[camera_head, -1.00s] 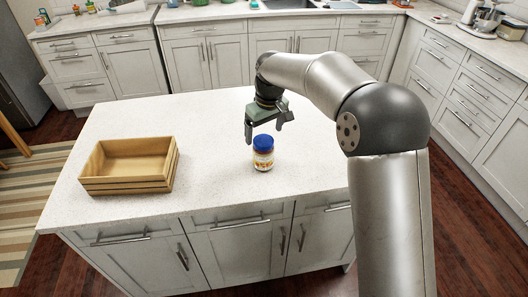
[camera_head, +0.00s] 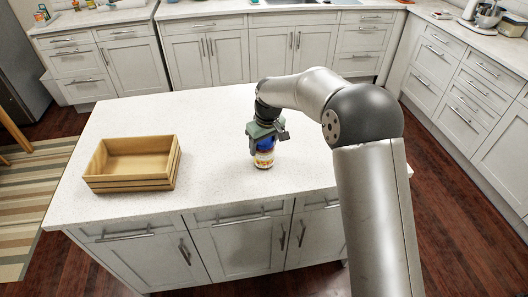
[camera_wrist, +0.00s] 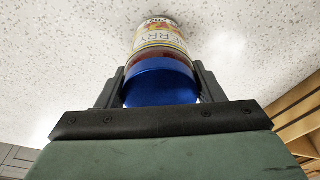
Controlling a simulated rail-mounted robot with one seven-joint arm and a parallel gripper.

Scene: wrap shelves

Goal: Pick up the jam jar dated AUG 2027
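One jam jar (camera_head: 264,160) with a blue lid and a pale label stands upright on the white island top. In the wrist view the jar (camera_wrist: 160,42) shows part of its label, ending in "ERRY". Dark date print near its far end is too small to read surely. My gripper (camera_head: 268,146) is lowered over the jar from above. In the wrist view its two fingers (camera_wrist: 160,78) lie on either side of the blue lid, with narrow gaps between them and it. The gripper looks open around the lid.
A wooden crate (camera_head: 88,181), empty, stands left of the jar on the island (camera_head: 215,118). It partly shows at the right of the wrist view (camera_wrist: 297,124). The island top around the jar is otherwise clear. Cabinets line the walls beyond.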

